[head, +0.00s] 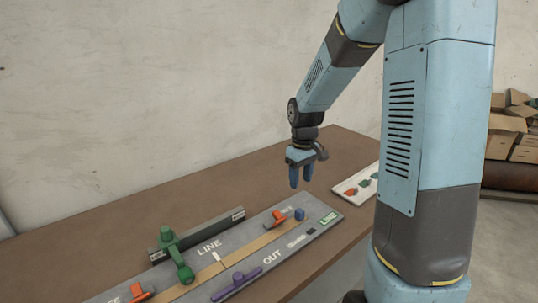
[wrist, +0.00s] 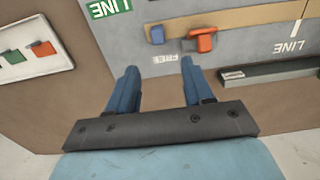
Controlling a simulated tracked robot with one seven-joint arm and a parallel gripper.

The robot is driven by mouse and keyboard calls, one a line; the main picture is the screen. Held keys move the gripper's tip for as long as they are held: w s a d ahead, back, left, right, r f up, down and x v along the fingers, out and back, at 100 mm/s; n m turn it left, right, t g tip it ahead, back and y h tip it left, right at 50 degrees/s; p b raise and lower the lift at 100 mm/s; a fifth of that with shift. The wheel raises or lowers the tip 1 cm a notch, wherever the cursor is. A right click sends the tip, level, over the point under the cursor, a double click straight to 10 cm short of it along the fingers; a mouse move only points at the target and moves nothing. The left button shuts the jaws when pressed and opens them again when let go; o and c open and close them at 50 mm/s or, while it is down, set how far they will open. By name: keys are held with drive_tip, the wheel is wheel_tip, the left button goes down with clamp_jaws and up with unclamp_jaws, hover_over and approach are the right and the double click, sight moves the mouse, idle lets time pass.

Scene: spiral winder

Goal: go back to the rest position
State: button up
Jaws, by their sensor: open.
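My gripper (head: 301,176) hangs above the brown table, fingers pointing down, empty and apart from everything below. In the wrist view my gripper (wrist: 158,75) shows its two blue fingers spread with a clear gap between them. Below it lies the grey board (head: 320,221) with a tan strip (head: 247,249), printed words and a green label. An orange piece (head: 278,217) and a blue block (head: 299,214) sit near the strip's far end; both also show in the wrist view, the orange piece (wrist: 204,40) and the blue block (wrist: 157,35).
A green handle-like part (head: 168,238) stands by a dark rail (head: 222,223). A purple piece (head: 238,280) and another orange piece (head: 140,293) lie nearer. A white tray (head: 345,190) with coloured pieces is at right. Cardboard boxes (head: 508,135) stand behind. The far table is clear.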

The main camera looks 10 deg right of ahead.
drive_tip(key=s+r+m+t, duration=0.2)
drive_tip(key=s+r, duration=0.7)
drive_tip(key=s, duration=0.3)
drive_tip(key=s+r+m+t, duration=0.3)
drive_tip(key=s+r, duration=0.6)
drive_tip(key=s, duration=0.3)
drive_tip(key=shift+a+r+t, duration=0.3)
drive_tip(key=shift+a+r, duration=0.1)
drive_tip(key=shift+a, duration=0.05)
